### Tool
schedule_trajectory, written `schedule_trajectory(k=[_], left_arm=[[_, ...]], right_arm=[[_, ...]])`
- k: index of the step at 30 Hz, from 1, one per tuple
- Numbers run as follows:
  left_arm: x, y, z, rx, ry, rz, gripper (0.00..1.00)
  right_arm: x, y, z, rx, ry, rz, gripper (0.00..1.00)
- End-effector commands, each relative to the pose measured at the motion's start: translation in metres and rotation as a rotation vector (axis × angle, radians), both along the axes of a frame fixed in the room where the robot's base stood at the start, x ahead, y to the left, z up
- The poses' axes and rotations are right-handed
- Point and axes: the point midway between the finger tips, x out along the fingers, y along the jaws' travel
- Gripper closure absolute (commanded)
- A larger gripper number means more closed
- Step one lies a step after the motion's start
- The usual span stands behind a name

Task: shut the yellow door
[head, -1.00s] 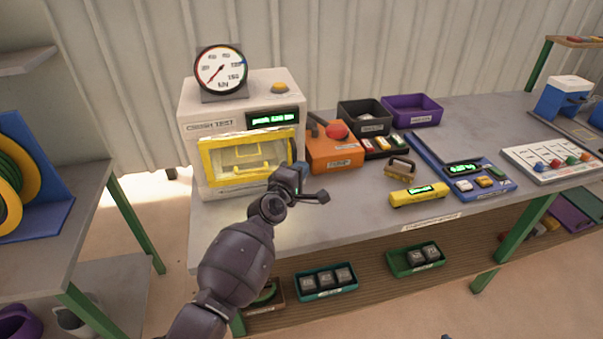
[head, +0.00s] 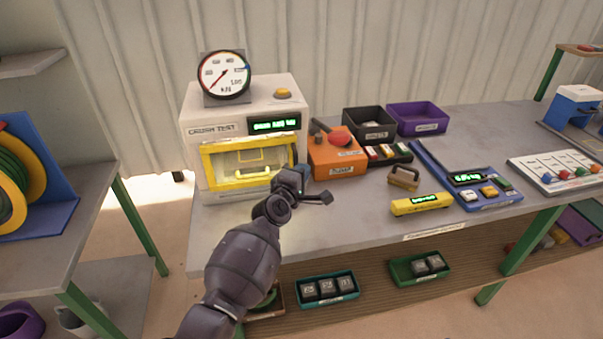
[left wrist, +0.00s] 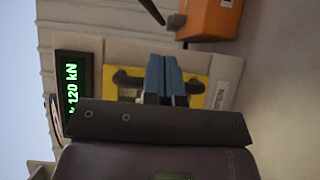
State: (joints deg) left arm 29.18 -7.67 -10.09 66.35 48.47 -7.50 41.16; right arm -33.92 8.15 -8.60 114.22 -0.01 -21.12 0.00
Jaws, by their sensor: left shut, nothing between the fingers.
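My left gripper (head: 302,174) is shut and empty at the door's right edge. In the left wrist view its blue fingertips (left wrist: 165,72) are together in front of the yellow door (left wrist: 198,84) and hide part of it; I cannot tell whether they touch. My right gripper is not in view.
A yellow meter (head: 421,204), a brass-coloured handled block (head: 403,178) and a blue scale (head: 470,185) lie farther right. The table's front left part is clear.

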Motion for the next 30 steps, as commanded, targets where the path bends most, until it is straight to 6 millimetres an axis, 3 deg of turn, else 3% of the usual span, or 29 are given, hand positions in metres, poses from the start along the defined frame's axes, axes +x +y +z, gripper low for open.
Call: schedule_trajectory(k=[7,21,30], left_arm=[[-0.010,0.010,0.000,-0.001,-0.001,0.009,1.00],[-0.072,0.036,0.001,0.000,0.000,0.004,1.00],[-0.095,0.046,0.001,0.000,-0.001,0.001,1.00]], right_arm=[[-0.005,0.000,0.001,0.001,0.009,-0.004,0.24],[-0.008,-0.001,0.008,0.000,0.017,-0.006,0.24],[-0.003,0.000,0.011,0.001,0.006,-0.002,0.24]])
